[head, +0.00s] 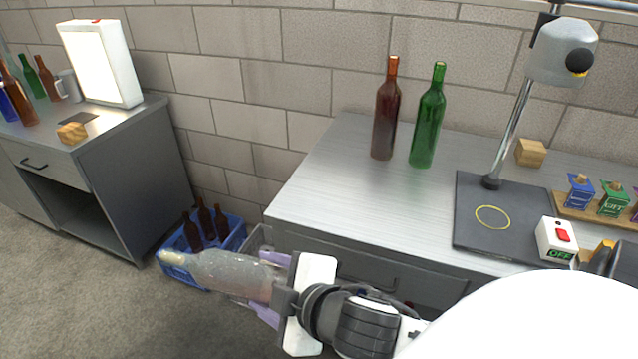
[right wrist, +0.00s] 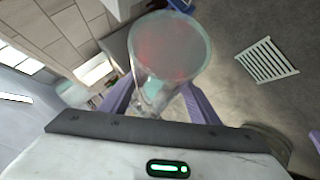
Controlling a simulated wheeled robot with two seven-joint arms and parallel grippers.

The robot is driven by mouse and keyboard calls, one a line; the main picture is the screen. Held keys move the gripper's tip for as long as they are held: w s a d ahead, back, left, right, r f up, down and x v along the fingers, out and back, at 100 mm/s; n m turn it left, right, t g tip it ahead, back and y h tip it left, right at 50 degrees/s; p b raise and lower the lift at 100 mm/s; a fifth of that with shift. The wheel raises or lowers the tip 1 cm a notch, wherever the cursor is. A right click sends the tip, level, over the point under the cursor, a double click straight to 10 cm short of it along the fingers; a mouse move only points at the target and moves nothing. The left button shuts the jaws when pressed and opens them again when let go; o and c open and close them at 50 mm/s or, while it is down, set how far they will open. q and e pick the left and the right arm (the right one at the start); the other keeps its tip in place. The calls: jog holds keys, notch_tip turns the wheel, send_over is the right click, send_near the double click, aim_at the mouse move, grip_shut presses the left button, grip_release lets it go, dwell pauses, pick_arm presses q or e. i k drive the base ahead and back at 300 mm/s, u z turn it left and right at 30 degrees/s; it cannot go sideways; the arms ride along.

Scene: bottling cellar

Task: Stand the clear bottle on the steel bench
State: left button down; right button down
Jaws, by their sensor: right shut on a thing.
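The clear bottle (head: 228,272) lies nearly level in the head view, its pale neck end pointing left. My right gripper (head: 268,286) is shut on it, with pale purple fingers on either side of its body. The bottle is held in the air, in front of and left of the steel bench (head: 335,190), apart from its top. In the right wrist view the clear bottle (right wrist: 170,60) shows end-on between the fingers of my right gripper (right wrist: 160,103). My left gripper is not in view.
A brown bottle (head: 386,112) and a green bottle (head: 428,120) stand at the bench's back. A black mat (head: 490,235) with a lamp stand and a switch box (head: 556,240) are to the right. The bench's left top is bare. A blue crate (head: 238,228) with brown bottles stands on the floor.

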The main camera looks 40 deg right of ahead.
aim_at(348, 223)
jog(key=i, duration=1.15)
jog(key=z, duration=2.7)
